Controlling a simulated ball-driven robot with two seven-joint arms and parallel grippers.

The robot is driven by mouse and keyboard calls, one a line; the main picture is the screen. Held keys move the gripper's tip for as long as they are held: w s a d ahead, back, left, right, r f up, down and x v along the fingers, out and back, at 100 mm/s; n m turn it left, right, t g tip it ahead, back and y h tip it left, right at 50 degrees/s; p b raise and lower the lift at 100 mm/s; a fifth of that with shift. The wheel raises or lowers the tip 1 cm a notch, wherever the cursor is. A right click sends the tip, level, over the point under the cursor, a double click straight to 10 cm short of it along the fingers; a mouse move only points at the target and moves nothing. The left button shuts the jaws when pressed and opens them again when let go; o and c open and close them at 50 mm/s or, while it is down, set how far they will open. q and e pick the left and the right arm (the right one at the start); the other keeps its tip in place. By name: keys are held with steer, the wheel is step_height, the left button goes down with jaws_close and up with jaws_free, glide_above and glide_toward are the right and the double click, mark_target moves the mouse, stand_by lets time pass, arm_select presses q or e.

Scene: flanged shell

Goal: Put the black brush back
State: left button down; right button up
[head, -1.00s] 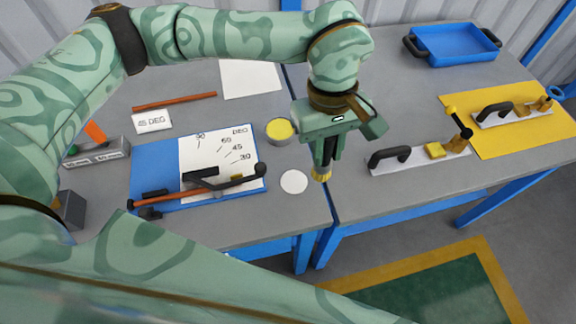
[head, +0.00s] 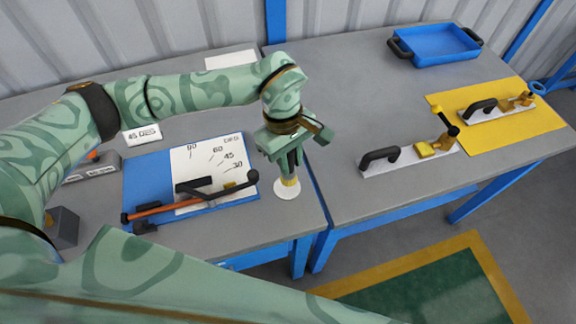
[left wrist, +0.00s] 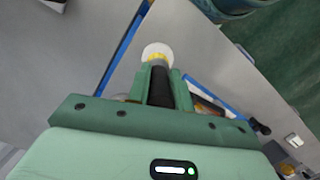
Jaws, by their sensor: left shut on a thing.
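My left gripper (head: 290,165) is shut on the black brush, which points down with its yellow bristles (head: 289,181) below the fingers. In the left wrist view the brush's black body (left wrist: 161,90) shows between the two green fingers, and its yellow tip (left wrist: 157,58) sticks out past them. The tip is over a white round disc (head: 287,190) near the front right corner of the left table. The disc also shows in the left wrist view (left wrist: 157,48). I cannot tell whether the bristles touch it. My right gripper is not in view.
A blue board with a white angle chart (head: 208,162) and an orange-handled bar lies left of the gripper. A gap separates the two tables. On the right table are a black-handled plate (head: 400,160), a yellow mat (head: 500,138) and a blue tray (head: 435,45).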

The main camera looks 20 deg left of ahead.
arm_select(q)
steer(key=shift+a+f, duration=0.15)
steer(key=shift+f, duration=0.8)
steer(key=shift+a+f, duration=0.1)
steer(key=shift+f, duration=0.8)
steer(key=shift+f, duration=0.15)
steer(key=c, duration=1.3)
jaws_free()
steer(key=shift+o, duration=0.2)
step_height(320, 180, up, 12)
steer(key=w+a, duration=0.1)
steer(key=shift+a+p, duration=0.3)
steer(key=shift+p, duration=0.15)
